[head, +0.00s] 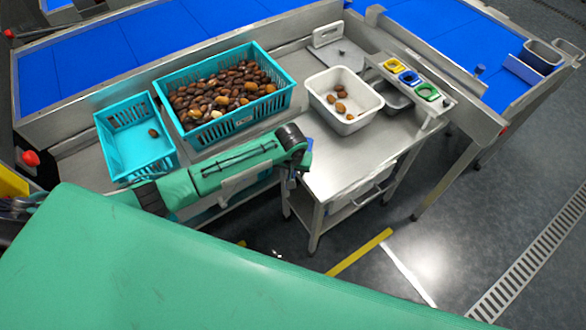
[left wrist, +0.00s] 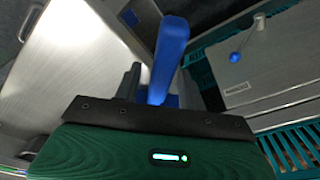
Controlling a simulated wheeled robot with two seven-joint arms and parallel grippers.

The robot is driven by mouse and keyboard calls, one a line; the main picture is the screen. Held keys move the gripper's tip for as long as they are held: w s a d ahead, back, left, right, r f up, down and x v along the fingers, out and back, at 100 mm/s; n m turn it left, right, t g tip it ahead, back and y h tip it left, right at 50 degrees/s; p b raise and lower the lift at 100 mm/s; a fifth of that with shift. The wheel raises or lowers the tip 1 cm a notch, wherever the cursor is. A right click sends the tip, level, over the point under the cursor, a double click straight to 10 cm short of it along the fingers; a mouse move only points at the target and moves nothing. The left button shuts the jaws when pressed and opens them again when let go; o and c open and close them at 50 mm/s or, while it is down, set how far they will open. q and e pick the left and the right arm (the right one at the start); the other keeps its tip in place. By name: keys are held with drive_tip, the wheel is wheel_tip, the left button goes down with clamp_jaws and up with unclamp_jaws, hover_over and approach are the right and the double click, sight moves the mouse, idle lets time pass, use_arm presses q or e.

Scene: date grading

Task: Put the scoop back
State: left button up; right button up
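The blue scoop shows in the left wrist view as a long blue bar (left wrist: 170,50) standing out from between the grey fingers of my left gripper (left wrist: 152,88), which looks shut on it. In the head view my left gripper (head: 292,172) is at the front edge of the steel table, below the dark wrist, mostly hidden by my arm. Only small bits of blue show beside it, so the scoop's bowl cannot be made out. My right gripper is not in view.
On the steel table (head: 345,170) stand a teal crate full of dates (head: 243,122), a smaller teal crate with one date (head: 135,150) and a white tub with several dates (head: 349,128). Yellow, blue and green cups (head: 427,92) stand at right. Blue conveyors (head: 130,43) run behind.

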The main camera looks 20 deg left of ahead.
use_arm(q)
wheel_tip(320, 180, up, 12)
drive_tip(key=s+b, duration=0.1)
drive_tip(key=s, duration=0.1)
idle(0.5)
drive_tip(key=shift+d, duration=0.15)
